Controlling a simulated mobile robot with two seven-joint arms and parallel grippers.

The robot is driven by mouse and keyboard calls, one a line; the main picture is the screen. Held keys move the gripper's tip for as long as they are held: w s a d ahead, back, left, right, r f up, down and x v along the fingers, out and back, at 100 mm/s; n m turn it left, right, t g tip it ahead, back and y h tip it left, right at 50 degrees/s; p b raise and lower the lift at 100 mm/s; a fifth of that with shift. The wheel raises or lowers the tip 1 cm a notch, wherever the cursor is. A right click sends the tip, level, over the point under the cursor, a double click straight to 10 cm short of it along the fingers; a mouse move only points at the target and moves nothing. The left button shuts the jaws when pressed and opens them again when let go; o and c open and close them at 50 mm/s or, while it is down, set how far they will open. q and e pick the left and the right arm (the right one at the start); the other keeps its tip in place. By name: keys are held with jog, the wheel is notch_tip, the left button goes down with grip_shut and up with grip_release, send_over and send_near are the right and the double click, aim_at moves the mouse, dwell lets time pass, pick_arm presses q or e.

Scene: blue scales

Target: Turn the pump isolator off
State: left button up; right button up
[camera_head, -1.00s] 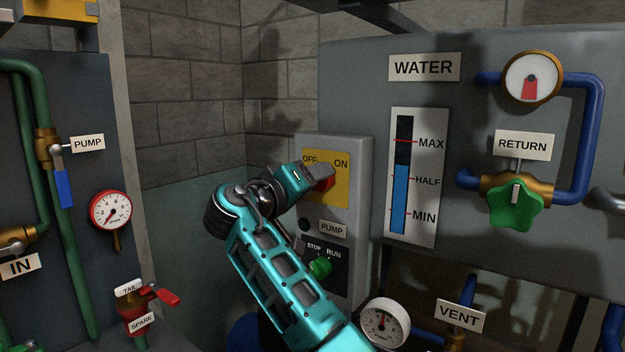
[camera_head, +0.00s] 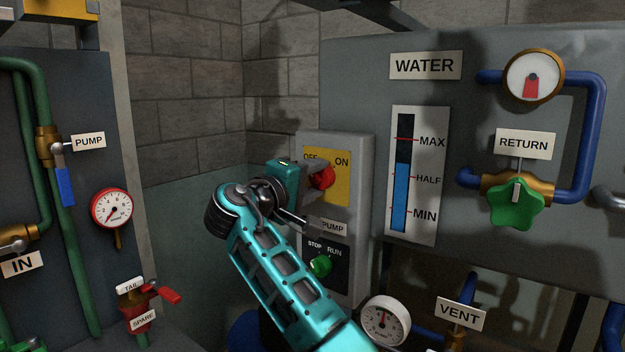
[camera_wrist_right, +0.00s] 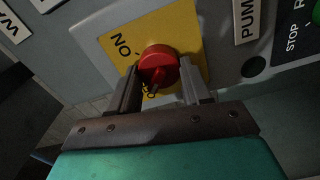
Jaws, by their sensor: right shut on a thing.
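The pump isolator is a red rotary knob (camera_head: 324,179) on a yellow plate (camera_head: 342,190) marked OFF at upper left and ON at upper right. My right gripper (camera_head: 317,176) is at the plate from the left, with its fingers around the knob. In the right wrist view, the knob (camera_wrist_right: 158,66) sits between the two grey fingertips of the gripper (camera_wrist_right: 158,88), shut on it. There its narrow grip points down, over partly hidden lettering; the ON lettering is at upper left. My left gripper is not in view.
Below the plate are a PUMP label (camera_head: 334,228) and a green STOP/RUN knob (camera_head: 320,265). A gauge (camera_head: 384,320) is at lower right of the box. The WATER panel (camera_head: 470,130) with its green RETURN valve (camera_head: 515,202) stands to the right.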

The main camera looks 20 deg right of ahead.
jog(key=shift+f, duration=0.15)
jog(key=o, duration=1.1)
jog(key=shift+c, duration=0.2)
jog(key=b+v, duration=0.2)
jog(key=v, duration=1.1)
